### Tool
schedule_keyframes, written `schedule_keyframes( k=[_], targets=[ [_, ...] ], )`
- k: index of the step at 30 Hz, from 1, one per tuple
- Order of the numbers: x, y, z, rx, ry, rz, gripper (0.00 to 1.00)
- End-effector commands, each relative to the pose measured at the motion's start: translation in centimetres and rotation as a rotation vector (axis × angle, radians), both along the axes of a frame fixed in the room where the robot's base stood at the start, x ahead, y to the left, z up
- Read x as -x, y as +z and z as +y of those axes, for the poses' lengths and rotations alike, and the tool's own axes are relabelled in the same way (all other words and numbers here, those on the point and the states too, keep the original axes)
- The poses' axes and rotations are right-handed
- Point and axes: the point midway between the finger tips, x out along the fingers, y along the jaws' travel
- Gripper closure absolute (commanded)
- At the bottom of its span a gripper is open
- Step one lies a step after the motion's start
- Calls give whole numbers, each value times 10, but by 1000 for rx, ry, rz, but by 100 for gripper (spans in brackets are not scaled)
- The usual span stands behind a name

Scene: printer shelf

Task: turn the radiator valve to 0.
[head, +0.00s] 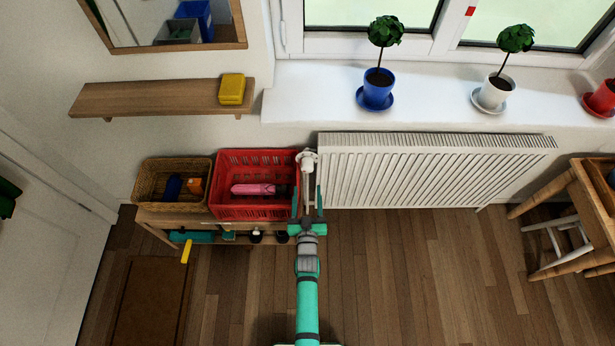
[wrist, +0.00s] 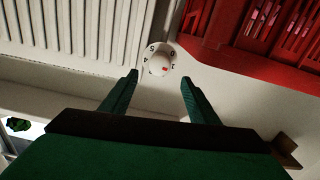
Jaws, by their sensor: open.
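The radiator valve (head: 307,157) is a white knob at the left end of the white radiator (head: 430,172). In the wrist view the valve (wrist: 159,63) shows its round face with small dark marks around it and a small red mark at its lower right. My gripper (head: 307,190) is open and lined up in front of the valve. In the wrist view my gripper (wrist: 158,82) has its green fingers on either side, below the knob, with nothing between the tips. I cannot tell whether either finger touches it.
A red crate (head: 228,208) holding a pink object stands close left of the valve, with a wicker basket (head: 150,207) beyond it. The windowsill (head: 430,92) with potted plants runs above the radiator. Bare wooden floor (head: 400,270) lies in front of the radiator.

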Motion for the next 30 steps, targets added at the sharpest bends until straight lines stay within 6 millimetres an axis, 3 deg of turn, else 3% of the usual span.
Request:
schedule_keyframes(
  k=[6,12,20,30],
  targets=[
    [3,1,-1,-437,-1,-1,45],
    [4,2,-1,-701,-1,-1,45],
    [-6,2,-1,-768,-1,-2,45],
    [-62,2,-1,-765,-1,-3,45]
  ],
)
